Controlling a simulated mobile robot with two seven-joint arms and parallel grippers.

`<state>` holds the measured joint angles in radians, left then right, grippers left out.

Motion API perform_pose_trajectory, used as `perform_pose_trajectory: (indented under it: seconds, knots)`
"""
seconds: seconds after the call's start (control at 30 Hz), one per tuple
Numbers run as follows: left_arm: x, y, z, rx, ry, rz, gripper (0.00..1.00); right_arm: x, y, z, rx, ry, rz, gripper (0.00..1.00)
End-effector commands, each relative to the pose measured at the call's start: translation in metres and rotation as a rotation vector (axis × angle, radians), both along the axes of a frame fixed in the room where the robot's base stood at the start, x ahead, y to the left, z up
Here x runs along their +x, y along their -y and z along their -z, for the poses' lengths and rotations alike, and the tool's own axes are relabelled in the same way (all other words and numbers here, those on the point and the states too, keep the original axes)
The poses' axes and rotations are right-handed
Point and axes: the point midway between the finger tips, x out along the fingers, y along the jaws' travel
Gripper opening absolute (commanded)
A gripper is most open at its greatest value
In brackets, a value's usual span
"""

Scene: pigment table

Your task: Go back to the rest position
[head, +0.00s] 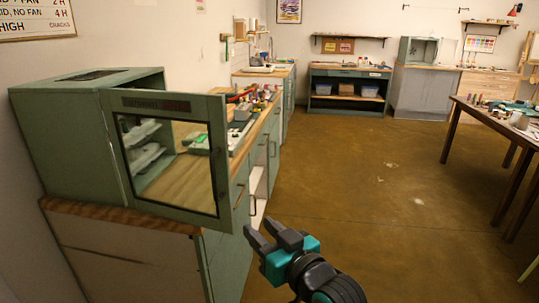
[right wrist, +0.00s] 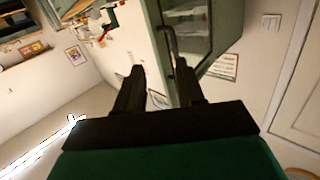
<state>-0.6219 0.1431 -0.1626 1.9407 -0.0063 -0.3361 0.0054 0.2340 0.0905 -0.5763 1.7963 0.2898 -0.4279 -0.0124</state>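My right gripper (head: 259,230) is in the head view, low and right of centre, in front of the counter. It looks empty, and its two dark fingers stand apart in the right wrist view (right wrist: 158,72). A green cabinet (head: 62,140) stands on the counter at the left. Its glazed door (head: 165,211) is swung open. The dark door handle (right wrist: 165,40) shows just beyond the fingertips in the right wrist view, and I cannot tell the exact gap. My left gripper is not in view.
The wooden counter (head: 262,120) with bottles and tools runs back along the left wall. A table (head: 520,137) stands at the right. The brown floor (head: 370,200) between them is clear. A workbench (head: 347,72) stands at the back wall.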

Motion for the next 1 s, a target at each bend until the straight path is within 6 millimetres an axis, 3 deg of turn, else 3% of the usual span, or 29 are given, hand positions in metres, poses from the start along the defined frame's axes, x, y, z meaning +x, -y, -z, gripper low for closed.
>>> perform_pose_trajectory:
  seconds: [0.03, 0.17, 0.3, 0.5, 0.7, 1.0]
  knots:
    - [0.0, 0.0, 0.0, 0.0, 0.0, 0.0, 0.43, -0.009, 0.017, 0.029, -0.006, -0.051, 0.041, 0.38]
    - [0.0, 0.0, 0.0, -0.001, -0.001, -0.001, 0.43, -0.038, 0.063, 0.093, -0.037, -0.158, 0.151, 0.38]
    - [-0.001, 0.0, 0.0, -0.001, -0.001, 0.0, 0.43, -0.084, 0.115, 0.157, -0.102, -0.271, 0.26, 0.38]
    - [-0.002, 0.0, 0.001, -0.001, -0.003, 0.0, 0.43, -0.157, 0.179, 0.22, -0.221, -0.402, 0.373, 0.38]
    - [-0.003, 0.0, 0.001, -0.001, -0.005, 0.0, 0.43, -0.197, 0.21, 0.243, -0.292, -0.46, 0.418, 0.38]
    - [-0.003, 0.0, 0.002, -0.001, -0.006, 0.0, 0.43, -0.202, 0.214, 0.246, -0.302, -0.466, 0.422, 0.38]
